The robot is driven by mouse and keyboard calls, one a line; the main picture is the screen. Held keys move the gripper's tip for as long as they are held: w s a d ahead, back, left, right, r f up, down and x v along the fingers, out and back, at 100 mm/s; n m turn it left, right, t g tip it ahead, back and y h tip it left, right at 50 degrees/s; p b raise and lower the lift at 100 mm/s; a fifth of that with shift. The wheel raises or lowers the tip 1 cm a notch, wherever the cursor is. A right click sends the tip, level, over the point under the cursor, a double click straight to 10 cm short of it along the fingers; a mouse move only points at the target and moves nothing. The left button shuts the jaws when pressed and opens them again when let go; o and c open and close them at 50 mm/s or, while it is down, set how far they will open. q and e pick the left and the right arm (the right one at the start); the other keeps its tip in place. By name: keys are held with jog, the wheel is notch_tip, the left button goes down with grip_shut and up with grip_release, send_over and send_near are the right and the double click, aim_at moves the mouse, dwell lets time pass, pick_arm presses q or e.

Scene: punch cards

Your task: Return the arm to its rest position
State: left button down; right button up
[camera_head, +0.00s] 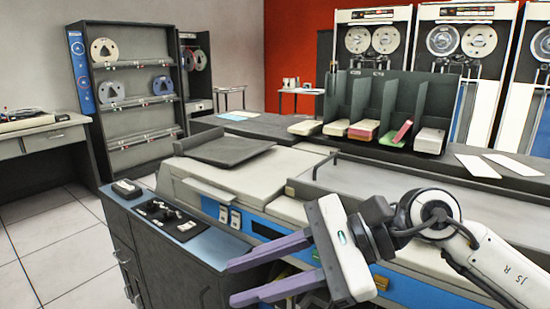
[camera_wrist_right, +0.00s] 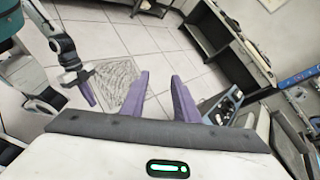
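My right gripper (camera_head: 232,283) is in the lower middle of the head view, in front of the card machine (camera_head: 285,209). Its two purple fingers point left and stand apart with nothing between them. In the right wrist view the same gripper (camera_wrist_right: 160,76) shows open and empty, with floor tiles beyond it. My left gripper (camera_wrist_right: 86,90) shows small at the left of the right wrist view, over the floor. Whether its fingers are parted is too small to tell. The left arm is not in the head view.
A dark sorter rack (camera_head: 390,98) holds card stacks, among them a pink stack (camera_head: 363,129). A blue-topped cabinet (camera_head: 165,240) with a black control panel stands left of my right fingers. Tape drives line the back. Tiled floor (camera_head: 60,240) is clear at left.

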notch_tip(320, 180, up, 3)
jog(key=s+a+m+y, duration=0.2)
jog(key=a+m+y, duration=0.1)
jog(key=m+y, duration=0.3)
jog(key=w+d+f+m+t+h+p, duration=0.1)
jog(key=w+d+f+m+t, duration=0.25)
jog(key=m+t, duration=0.7)
jog(key=w+d+f+m+t+h+p, duration=0.15)
jog(key=w+d+m+t, duration=0.3)
jog(key=m, duration=1.15)
jog(key=d+f+m+t+h, duration=0.2)
jog(key=d+f+m+h, duration=0.3)
jog(key=f+m+h, duration=0.45)
jog(key=s+d+f+m+g+h, duration=0.1)
jog(key=s+d+f+m+g, duration=0.1)
jog(key=s+f+m, duration=0.3)
jog(key=s+d+f+m+g+h+p, duration=0.1)
jog(key=s+f+m, duration=0.4)
jog(key=f, duration=0.8)
jog(key=s+d+f+m+g+h, duration=0.2)
jog(key=s+d+f+m+g, duration=0.3)
jog(key=s+f, duration=0.4)
jog(key=shift+s+d+f+h+p, duration=0.25)
jog(key=shift+d+f+h+p, duration=0.05)
jog(key=shift+d+f, duration=0.1)
